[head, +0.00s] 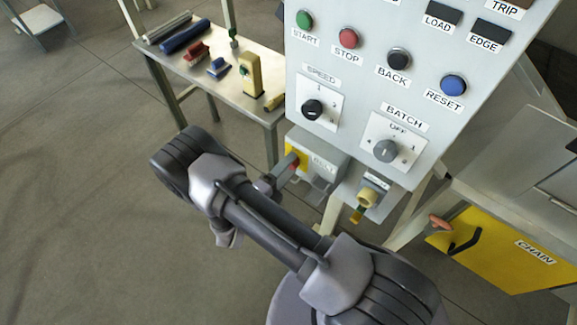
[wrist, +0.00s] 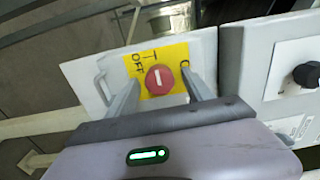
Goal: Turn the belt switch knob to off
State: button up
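The belt switch is a red round knob (wrist: 160,80) with a white bar, on a yellow plate (wrist: 178,52) of a grey box. In the wrist view the bar stands roughly upright. An OFF label is left of the knob; another label at the right is partly hidden by a finger. My gripper (wrist: 161,77) is open, with one finger on each side of the knob; contact cannot be told. In the head view the grey belt box (head: 325,163) is below the control panel, and my gripper (head: 280,175) reaches its yellow left face, partly covering the knob.
The control panel (head: 370,75) carries buttons, a speed dial (head: 312,109) and a batch dial (head: 386,151). A yellow-handled fitting (head: 366,198) hangs right of the belt box. A bench (head: 208,80) with tools stands behind, and a yellow chain cover (head: 500,255) at the right.

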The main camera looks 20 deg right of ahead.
jog(key=p+v, duration=0.1)
jog(key=v, duration=1.6)
jog(key=shift+a+p, duration=0.15)
jog(key=shift+p, duration=0.25)
jog(key=shift+s+r, duration=0.1)
jog(key=shift+r, duration=0.05)
